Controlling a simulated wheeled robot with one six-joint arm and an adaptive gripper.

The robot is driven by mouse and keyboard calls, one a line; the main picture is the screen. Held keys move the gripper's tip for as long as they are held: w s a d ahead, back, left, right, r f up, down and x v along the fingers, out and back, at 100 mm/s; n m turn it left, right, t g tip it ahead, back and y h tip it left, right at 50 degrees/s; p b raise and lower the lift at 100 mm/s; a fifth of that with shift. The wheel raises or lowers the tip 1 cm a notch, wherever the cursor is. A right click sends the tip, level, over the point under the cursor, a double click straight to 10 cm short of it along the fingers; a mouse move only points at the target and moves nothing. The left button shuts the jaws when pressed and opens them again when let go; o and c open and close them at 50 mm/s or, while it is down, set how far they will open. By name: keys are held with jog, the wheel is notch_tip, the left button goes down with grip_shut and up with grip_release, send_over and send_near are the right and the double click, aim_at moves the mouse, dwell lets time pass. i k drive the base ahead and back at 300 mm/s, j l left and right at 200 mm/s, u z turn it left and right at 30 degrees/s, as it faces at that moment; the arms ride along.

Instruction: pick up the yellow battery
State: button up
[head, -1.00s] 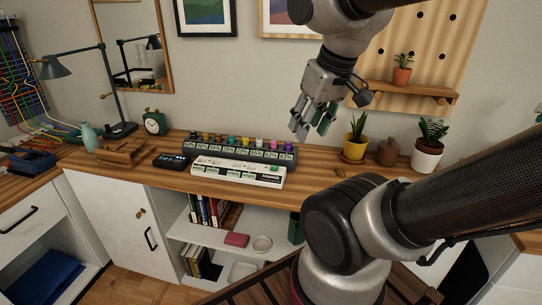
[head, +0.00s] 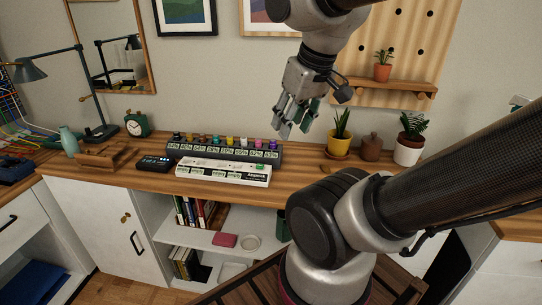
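A dark grey battery rack (head: 224,152) stands on the wooden desk with a row of small coloured batteries along its top and percentage labels on its front. The yellow battery (head: 229,141) appears to be one near the middle of the row; it is very small in this view. My gripper (head: 293,131) hangs in the air, fingers pointing down, near the rack's right end in the picture. Its fingers are apart with nothing between them. Its distance from the rack in depth is hard to judge.
A white labelled unit (head: 223,173) lies in front of the rack, with a dark device (head: 156,163) to its left. A yellow plant pot (head: 339,144), brown vase (head: 371,148) and white pot (head: 408,150) stand to the right. A green clock (head: 137,124) stands at left.

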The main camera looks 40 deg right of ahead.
aim_at(229, 140)
jog(key=i+j+z, duration=0.35)
jog(key=j, duration=0.2)
jog(key=i+j+z, duration=0.2)
jog(key=j, duration=0.15)
jog(key=i+j+z, duration=0.2)
jog(key=j+z, duration=0.2)
jog(key=j, duration=0.25)
jog(key=i+j+z, duration=0.15)
jog(key=j, duration=0.25)
